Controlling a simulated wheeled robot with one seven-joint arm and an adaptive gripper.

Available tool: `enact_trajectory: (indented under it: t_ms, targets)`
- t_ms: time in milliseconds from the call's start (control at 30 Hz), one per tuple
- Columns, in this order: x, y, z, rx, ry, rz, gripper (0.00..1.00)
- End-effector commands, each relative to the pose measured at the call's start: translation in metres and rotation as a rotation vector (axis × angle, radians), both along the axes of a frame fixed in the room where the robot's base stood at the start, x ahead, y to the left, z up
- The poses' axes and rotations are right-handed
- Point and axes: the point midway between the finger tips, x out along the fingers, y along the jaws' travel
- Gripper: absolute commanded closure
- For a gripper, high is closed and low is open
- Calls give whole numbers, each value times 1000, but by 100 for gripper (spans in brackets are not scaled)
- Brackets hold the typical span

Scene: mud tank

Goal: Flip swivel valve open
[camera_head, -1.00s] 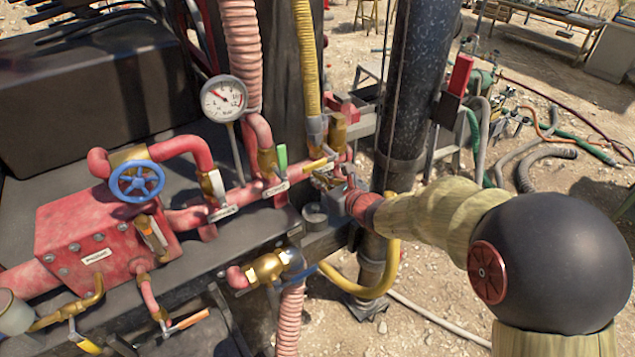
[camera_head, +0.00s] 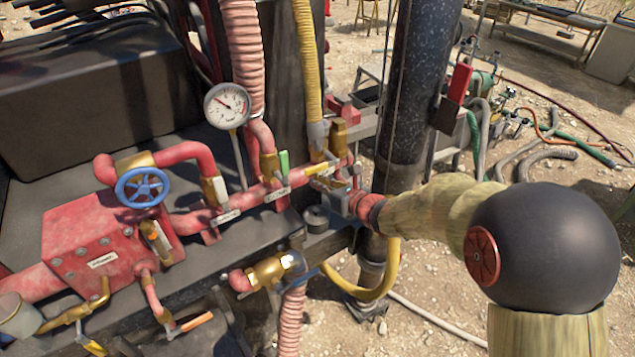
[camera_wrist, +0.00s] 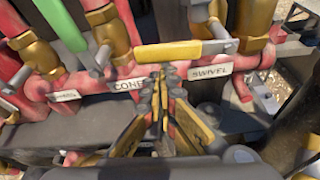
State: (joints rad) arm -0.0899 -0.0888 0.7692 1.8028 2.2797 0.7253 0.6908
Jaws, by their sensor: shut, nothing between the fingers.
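The swivel valve has a yellow lever handle (camera_wrist: 180,51) above a white "SWIVEL" label (camera_wrist: 210,71) in the wrist view. The lever lies nearly level, running left from its metal pivot (camera_wrist: 230,45) along the red pipe. It also shows in the head view as a small yellow bar (camera_head: 319,170). My gripper (camera_wrist: 163,80) is shut and empty, its fingertips just below the lever between the "CONE" and "SWIVEL" labels. I cannot tell whether they touch the lever. In the head view my gripper (camera_head: 340,178) is small and partly hidden by my arm.
A green lever (camera_wrist: 62,22) and brass valve (camera_wrist: 108,30) stand left of the yellow lever. A pressure gauge (camera_head: 227,106), blue handwheel (camera_head: 142,187) and yellow hose (camera_head: 308,60) crowd the manifold. A thick dark post (camera_head: 415,90) stands behind my wrist.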

Motion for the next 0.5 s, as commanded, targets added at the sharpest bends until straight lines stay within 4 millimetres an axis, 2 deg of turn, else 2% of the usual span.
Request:
enact_trajectory:
  t_ms: [33,500]
  targets:
    - [1,0,8,21,8,0,100]
    - [3,-3,45,359,239,-1,100]
